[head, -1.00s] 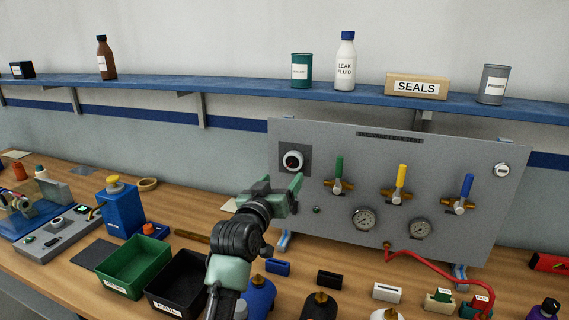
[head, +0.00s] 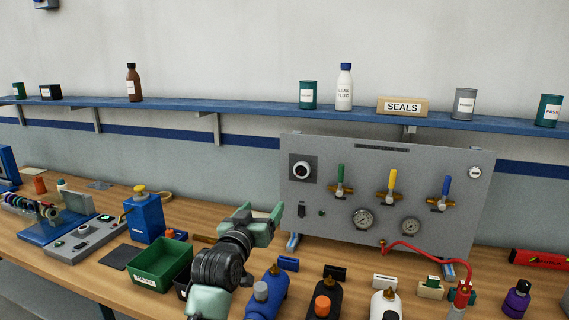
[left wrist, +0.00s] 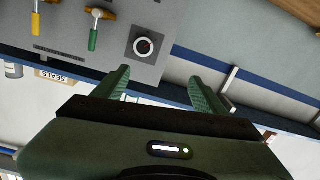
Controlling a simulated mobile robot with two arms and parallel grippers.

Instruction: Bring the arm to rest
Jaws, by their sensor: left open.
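My left arm comes up from the bottom of the head view. Its green-grey gripper (head: 262,212) is open and empty, just left of the lower left edge of the grey test panel (head: 440,225). In the left wrist view the two green fingers (left wrist: 160,76) stand apart with nothing between them. The panel's black round dial (head: 301,170) is above and right of the gripper, apart from it; it also shows in the left wrist view (left wrist: 145,46). My right gripper is out of view.
The panel carries green (head: 340,174), yellow (head: 392,182) and blue (head: 446,186) valve levers and two gauges. A red hose (head: 420,252) runs from it to a bottle. A green bin (head: 160,262) and several bottles stand on the wooden bench near my arm. A blue shelf (head: 250,113) is above.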

